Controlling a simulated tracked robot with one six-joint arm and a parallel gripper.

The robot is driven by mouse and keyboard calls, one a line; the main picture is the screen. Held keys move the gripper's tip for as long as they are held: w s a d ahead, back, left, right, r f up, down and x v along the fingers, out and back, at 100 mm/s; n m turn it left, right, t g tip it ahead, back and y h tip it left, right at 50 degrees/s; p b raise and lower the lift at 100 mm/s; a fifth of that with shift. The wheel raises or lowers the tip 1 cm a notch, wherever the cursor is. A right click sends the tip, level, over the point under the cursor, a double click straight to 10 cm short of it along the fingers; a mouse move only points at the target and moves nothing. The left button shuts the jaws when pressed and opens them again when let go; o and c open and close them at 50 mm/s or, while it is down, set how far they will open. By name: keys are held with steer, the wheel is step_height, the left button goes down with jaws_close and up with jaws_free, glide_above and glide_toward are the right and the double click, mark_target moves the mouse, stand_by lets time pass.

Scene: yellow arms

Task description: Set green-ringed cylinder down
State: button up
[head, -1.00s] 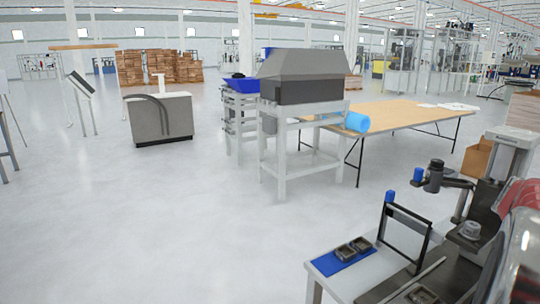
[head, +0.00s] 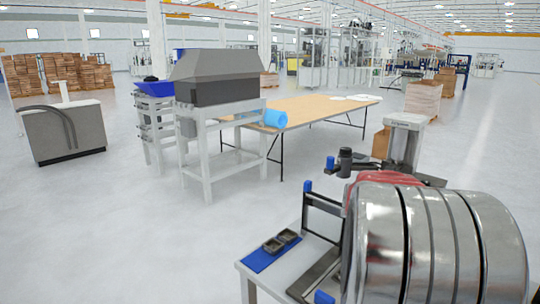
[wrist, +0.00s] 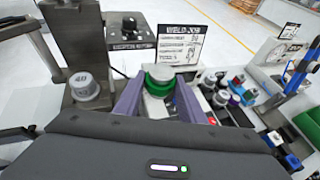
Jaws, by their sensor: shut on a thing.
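In the wrist view, the green-ringed cylinder (wrist: 159,83) has a pale grey top and a bright green ring. It is upright between the two purple fingers of my gripper (wrist: 158,98), which are shut on it. Its lower part is hidden by my gripper, so I cannot tell whether it touches a surface. A weld job sign (wrist: 180,45) stands just behind it. My gripper and the cylinder cannot be made out in the head view.
In the wrist view, a grey cylinder (wrist: 84,86) stands on a metal fixture at left, near a black knob box (wrist: 128,30). Several coloured cylinders (wrist: 240,90) stand close at right. In the head view, a bench (head: 285,262) holds a blue mat (head: 262,257); open floor lies left.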

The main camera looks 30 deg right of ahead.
steer(key=w+a+f+n+t+y, duration=0.1)
steer(key=w+a+f+n+t, duration=0.35)
steer(key=w+a, duration=0.7)
steer(key=w+a+f+n+t+y, duration=0.1)
steer(key=w+a+f+n+t, duration=0.4)
steer(key=w+a, duration=0.65)
steer(key=w+a+f+n+t+y, duration=0.1)
steer(key=a+f+n+y, duration=0.1)
steer(key=a, duration=0.9)
steer(key=w+a+f+n+t+y, duration=0.2)
steer(key=a+f, duration=0.1)
steer(key=a, duration=0.8)
steer(key=w+a+f+n+t+y, duration=0.1)
steer(key=a+f+n+t+y, duration=0.1)
steer(key=a, duration=1)
steer(key=shift+w+f+n+y, duration=0.35)
steer(key=shift+f+y, duration=0.25)
steer(key=shift+f, duration=0.05)
